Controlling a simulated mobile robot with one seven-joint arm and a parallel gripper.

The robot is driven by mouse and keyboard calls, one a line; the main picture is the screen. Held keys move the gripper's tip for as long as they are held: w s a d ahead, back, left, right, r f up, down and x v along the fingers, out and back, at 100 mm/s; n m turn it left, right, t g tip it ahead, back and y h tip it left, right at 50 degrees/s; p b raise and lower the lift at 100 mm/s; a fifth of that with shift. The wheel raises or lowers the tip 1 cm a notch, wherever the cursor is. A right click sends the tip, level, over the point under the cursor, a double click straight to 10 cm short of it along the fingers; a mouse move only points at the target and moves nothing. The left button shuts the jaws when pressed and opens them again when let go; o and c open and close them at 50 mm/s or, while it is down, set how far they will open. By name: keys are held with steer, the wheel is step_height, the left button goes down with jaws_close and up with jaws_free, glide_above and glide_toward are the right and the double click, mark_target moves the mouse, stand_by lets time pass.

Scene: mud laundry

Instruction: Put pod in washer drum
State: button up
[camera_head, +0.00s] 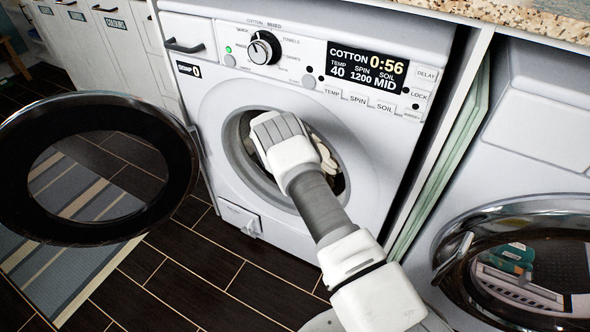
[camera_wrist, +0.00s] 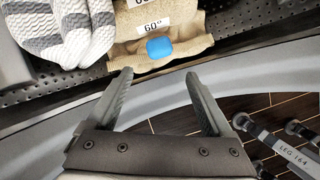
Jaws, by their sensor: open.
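The white washer (camera_head: 290,95) stands with its round door (camera_head: 180,150) swung open to the left. My arm reaches into its drum opening (camera_head: 240,150), and its end hides much of it. In the wrist view, a small blue pod (camera_wrist: 160,47) rests on a beige folded cloth marked 60° (camera_wrist: 195,45) inside the perforated dark drum (camera_wrist: 110,70). My gripper (camera_wrist: 163,78) is open and empty, its fingers pointing at the cloth. The pod lies just beyond the fingertips, between their lines and apart from them. The fingers are hidden in the head view.
A grey and white striped knit item (camera_wrist: 65,30) lies left of the beige cloth in the drum. Dark tiled floor (camera_head: 190,265) and a striped rug (camera_head: 65,240) lie in front.

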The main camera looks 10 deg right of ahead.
steer(key=s+a+p, duration=0.2)
steer(key=s+a, duration=0.3)
steer(key=a, duration=0.3)
steer(key=shift+s+a+f, duration=0.25)
steer(key=shift+a, duration=0.1)
steer(key=shift+s, duration=0.1)
